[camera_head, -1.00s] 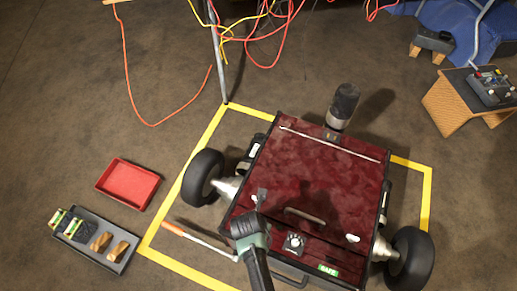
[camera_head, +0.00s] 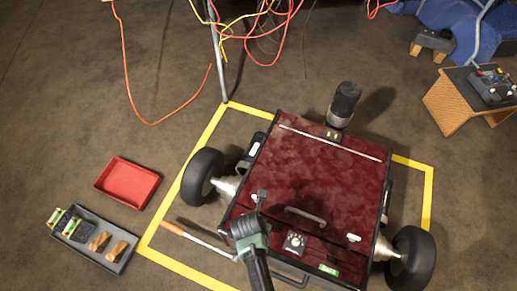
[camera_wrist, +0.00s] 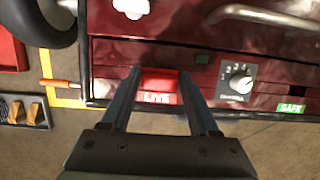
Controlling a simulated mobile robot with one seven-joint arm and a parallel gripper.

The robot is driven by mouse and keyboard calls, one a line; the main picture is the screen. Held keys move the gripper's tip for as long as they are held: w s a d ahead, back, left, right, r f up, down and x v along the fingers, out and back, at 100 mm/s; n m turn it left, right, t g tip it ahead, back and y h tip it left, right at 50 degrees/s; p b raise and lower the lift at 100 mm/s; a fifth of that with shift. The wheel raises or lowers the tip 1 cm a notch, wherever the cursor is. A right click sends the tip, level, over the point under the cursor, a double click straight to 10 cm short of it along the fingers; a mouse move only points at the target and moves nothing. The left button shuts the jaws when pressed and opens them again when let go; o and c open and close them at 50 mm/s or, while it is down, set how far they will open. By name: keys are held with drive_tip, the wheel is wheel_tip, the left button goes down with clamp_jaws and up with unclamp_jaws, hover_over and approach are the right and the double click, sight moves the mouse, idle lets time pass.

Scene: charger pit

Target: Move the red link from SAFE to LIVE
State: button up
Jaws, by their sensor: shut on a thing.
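My gripper (camera_wrist: 159,74) is shut on the red link (camera_wrist: 158,80), which shows between the fingertips in the wrist view. The link is just above the red LIVE label (camera_wrist: 157,98) on the front edge of the dark red machine lid. Whether it is fully seated there I cannot tell. The green SAFE label (camera_wrist: 290,108) is to the right, past a dial; it also shows in the head view (camera_head: 328,270). In the head view my gripper (camera_head: 262,196) is over the front left of the machine (camera_head: 315,170), and the link is hidden.
A numbered dial (camera_wrist: 241,80) and a metal handle (camera_head: 305,215) sit close to the right of my gripper. An orange-handled tool (camera_head: 174,229) lies at the left. A red tray (camera_head: 127,184) and a grey tray (camera_head: 121,266) stand on the floor beyond the yellow line.

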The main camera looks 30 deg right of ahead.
drive_tip(key=shift+f+b, duration=0.4)
drive_tip(key=shift+f, duration=0.25)
drive_tip(key=o, duration=1.4)
drive_tip(key=shift+o, duration=0.2)
drive_tip(key=p+v, duration=0.7)
drive_tip(key=v, duration=0.6)
